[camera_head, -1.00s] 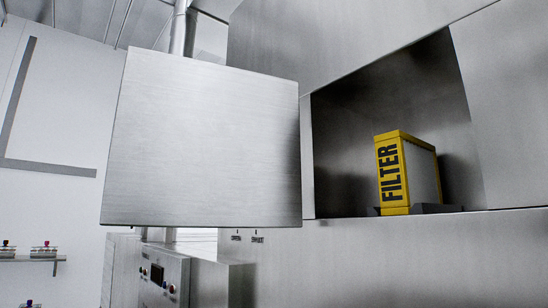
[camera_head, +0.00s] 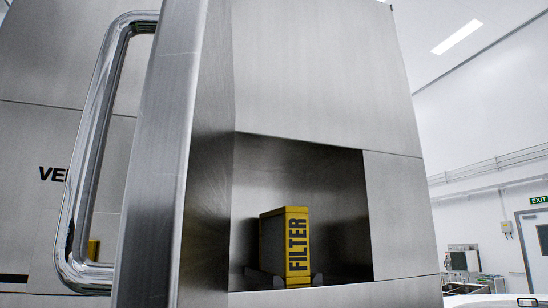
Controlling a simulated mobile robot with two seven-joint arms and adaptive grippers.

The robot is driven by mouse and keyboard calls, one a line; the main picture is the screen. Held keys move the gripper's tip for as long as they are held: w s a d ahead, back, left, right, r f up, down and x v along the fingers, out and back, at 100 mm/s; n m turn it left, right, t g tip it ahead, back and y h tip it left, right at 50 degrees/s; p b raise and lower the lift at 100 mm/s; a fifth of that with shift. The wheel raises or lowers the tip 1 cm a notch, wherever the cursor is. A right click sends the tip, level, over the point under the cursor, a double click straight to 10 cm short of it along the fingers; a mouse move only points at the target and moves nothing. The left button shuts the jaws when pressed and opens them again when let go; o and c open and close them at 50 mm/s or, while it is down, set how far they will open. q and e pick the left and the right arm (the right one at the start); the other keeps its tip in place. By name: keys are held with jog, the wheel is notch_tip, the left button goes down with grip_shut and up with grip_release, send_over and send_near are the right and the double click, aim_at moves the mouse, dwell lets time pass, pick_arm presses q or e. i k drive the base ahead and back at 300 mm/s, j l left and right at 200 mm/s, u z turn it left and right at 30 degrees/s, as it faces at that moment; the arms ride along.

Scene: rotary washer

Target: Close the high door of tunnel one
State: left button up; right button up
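A square opening (camera_head: 340,215) in the brushed steel machine holds a yellow filter box (camera_head: 297,245) marked FILTER, standing upright. The opening is uncovered. To its left, a tall steel panel (camera_head: 160,170) stands close to the camera, seen nearly edge-on, like an open door. A large chrome bar handle (camera_head: 88,160) is on the panel's left side. The panel's top and bottom are out of the frame, and I cannot tell for sure that it is the high door of tunnel one. Neither of my grippers shows.
Another steel face (camera_head: 40,130) with partly hidden lettering lies behind the handle. At the right are a white wall, a door (camera_head: 538,245) under a green EXIT sign (camera_head: 538,200), and equipment on a low table. The floor is not visible.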

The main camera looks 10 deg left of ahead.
aim_at(172, 251)
jog(key=k+j, duration=0.25)
jog(key=j, duration=0.3)
jog(key=k+l, duration=0.3)
jog(key=k+l+z, duration=0.15)
jog(key=k+l, duration=0.15)
jog(key=l, duration=0.25)
